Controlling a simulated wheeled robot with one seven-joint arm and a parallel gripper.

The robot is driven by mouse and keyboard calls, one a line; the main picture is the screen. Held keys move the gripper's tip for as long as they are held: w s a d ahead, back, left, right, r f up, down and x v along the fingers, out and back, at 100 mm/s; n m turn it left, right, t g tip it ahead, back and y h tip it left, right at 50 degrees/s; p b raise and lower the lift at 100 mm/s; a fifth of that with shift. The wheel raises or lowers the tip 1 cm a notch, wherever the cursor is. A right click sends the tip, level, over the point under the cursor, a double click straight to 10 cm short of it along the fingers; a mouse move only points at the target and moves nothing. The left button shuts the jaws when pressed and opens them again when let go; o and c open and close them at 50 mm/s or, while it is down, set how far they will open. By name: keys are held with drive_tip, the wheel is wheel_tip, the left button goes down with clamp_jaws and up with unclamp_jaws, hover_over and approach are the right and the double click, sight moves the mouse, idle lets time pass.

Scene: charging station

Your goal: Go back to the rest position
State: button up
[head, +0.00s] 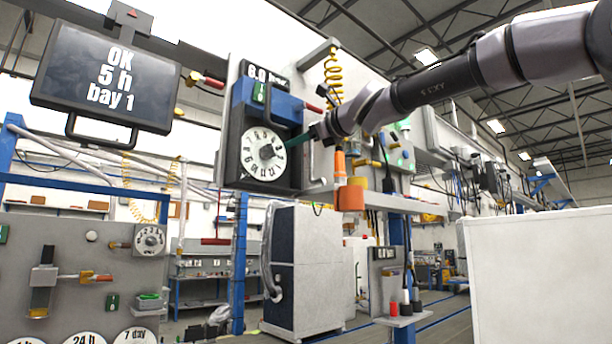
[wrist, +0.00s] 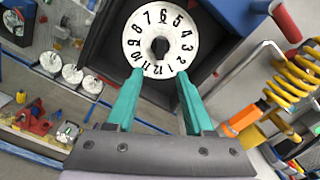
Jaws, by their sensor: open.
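My gripper (head: 292,141) reaches in from the right in the head view. Its teal fingers are spread open and empty in the wrist view (wrist: 156,85). They point at a white numbered dial (head: 263,153) on a dark timer box (head: 238,125) with a blue upper part. In the wrist view the dial (wrist: 138,40) and its black knob (wrist: 160,48) lie beyond the fingertips, between their lines. The knob is not between the fingers; whether a fingertip touches the box cannot be told. A screen (head: 105,78) reads "OK 5 h bay 1".
A yellow coiled hose (head: 333,78) and an orange-handled tool (head: 340,165) hang close right of the box. A grey panel (head: 70,255) with several dials stands lower left. A white block (head: 540,275) fills the lower right. The floor between is partly open.

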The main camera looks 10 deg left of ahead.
drive_tip(key=s+d+f+n+g+h, duration=0.1)
drive_tip(key=s+d+f+n+h, duration=0.2)
drive_tip(key=d+f, duration=0.55)
drive_tip(key=s+d+f+n+h, duration=0.25)
drive_tip(key=d+f+n, duration=0.25)
drive_tip(key=d+f, duration=0.4)
drive_tip(key=s+d+f+n+g+h, duration=0.1)
drive_tip(key=s+d+f+n+h, duration=0.2)
drive_tip(key=d+f, duration=0.6)
drive_tip(key=s+d+f+n+g+h, duration=0.2)
drive_tip(key=s+d+f+n, duration=0.3)
drive_tip(key=s+d+f, duration=0.3)
wheel_tip(320, 180, down, 4)
drive_tip(key=d+h, duration=0.1)
drive_tip(key=d, duration=0.1)
drive_tip(key=shift+d+g, duration=0.3)
